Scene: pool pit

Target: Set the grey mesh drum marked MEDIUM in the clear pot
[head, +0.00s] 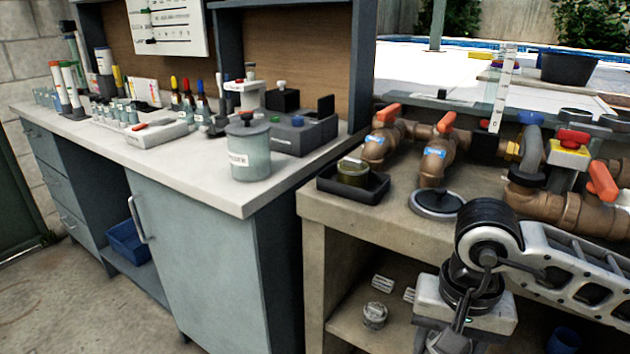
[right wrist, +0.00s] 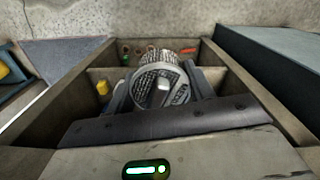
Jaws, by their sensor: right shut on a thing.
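A grey mesh drum (right wrist: 177,92) with a pale knob bar across its end is between the fingers of my right gripper (right wrist: 160,80), which is shut on it in the right wrist view. No size marking is readable on it. It is over or inside a box-like compartment (right wrist: 232,88); the gap below is hard to judge. In the head view my right arm comes in from the right, with its wrist low by the bench front. No clear pot shows for certain; a pale translucent jar (head: 250,163) with a dark lid stands on the left counter. My left gripper is out of view.
Another small mesh drum (head: 375,315) sits on the lower shelf. On the bench are a black tray (head: 325,182) with a brass-coloured pot, a round knobbed lid (head: 425,207) and brown pipes with orange handles (head: 445,122). Several bottles crowd the left counter.

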